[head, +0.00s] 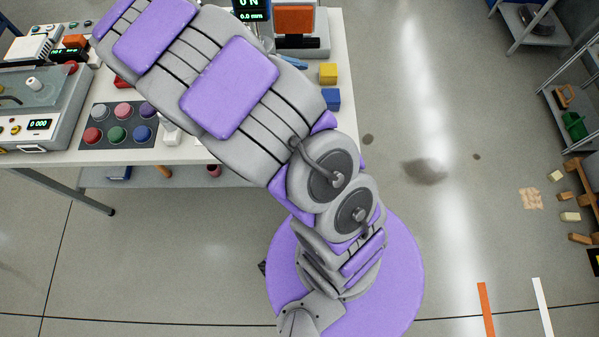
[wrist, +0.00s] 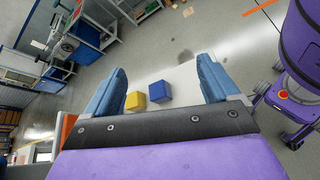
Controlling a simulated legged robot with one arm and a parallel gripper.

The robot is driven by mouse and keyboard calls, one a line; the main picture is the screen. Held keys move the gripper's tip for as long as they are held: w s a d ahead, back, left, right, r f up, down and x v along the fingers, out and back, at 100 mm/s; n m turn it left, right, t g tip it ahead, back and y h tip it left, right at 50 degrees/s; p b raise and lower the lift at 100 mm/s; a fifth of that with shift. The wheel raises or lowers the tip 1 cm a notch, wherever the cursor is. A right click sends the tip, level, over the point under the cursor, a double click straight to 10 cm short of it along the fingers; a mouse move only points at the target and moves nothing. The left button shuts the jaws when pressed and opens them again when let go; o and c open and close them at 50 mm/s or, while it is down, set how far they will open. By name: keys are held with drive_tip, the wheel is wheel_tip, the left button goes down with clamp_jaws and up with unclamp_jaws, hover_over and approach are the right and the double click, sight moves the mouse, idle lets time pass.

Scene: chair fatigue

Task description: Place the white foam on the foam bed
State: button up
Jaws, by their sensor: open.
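My gripper (wrist: 162,68) is open, with its two blue fingers spread wide and nothing between the tips. In the head view my arm covers most of it. A small white piece (head: 171,135), possibly the white foam, lies at the table's front edge beside a dark board; my arm partly covers it. I cannot tell for sure what it is. A yellow block (head: 328,74) and a blue block (head: 331,99) lie on the table's right end. Both show beyond the gripper's base in the wrist view, yellow (wrist: 136,101) and blue (wrist: 160,91). I cannot identify the foam bed.
The white table (head: 339,35) carries an orange-fronted device (head: 295,22) at the back and a display reading 0 N. A board (head: 117,112) with several coloured discs and a grey machine (head: 45,110) stand left.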

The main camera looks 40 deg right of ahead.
drive_tip(key=s+a+r+m+t+y, duration=0.1)
drive_tip(key=s+a+r+m+y, duration=0.1)
drive_tip(key=s+a+y, duration=0.4)
drive_tip(key=s+a+r+m+t+y, duration=0.2)
drive_tip(key=s+a+m+y, duration=0.3)
drive_tip(key=s, duration=1)
drive_tip(key=a+r, duration=0.1)
drive_tip(key=a, duration=0.2)
drive_tip(key=shift+s+m+t+y, duration=0.15)
drive_tip(key=shift+m+t+y, duration=0.15)
drive_tip(key=shift+y, duration=0.1)
